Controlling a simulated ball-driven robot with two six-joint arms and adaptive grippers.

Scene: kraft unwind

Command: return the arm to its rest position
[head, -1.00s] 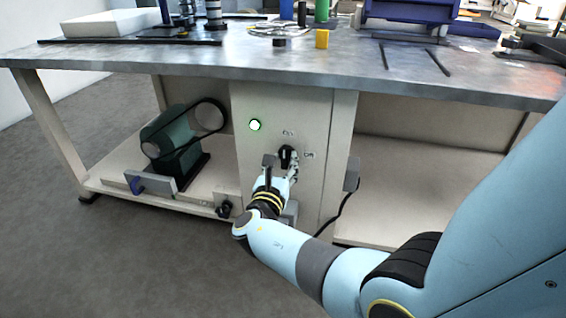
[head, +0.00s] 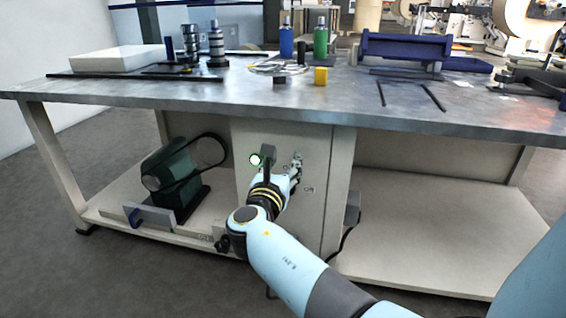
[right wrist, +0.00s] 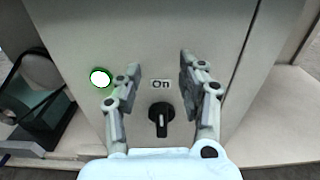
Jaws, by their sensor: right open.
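My right gripper (head: 282,161) is in front of the cream cabinet panel under the bench, just right of the lit green-rimmed light (head: 255,160). In the right wrist view, its two fingers (right wrist: 159,62) are spread apart with nothing between the tips. The black rotary knob (right wrist: 161,119) shows between the lower finger links, its pointer roughly vertical, below a label reading "On". The knob is hidden behind my gripper and wrist in the head view. The light (right wrist: 100,78) glows white beside the left finger. My left gripper is not in view.
The grey bench top (head: 200,98) overhangs the panel above my gripper. A green belt-driven motor (head: 177,172) stands on the lower shelf at left. A grey box with a black cable (head: 352,208) is on the cabinet's right side. The right lower shelf (head: 430,225) is clear.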

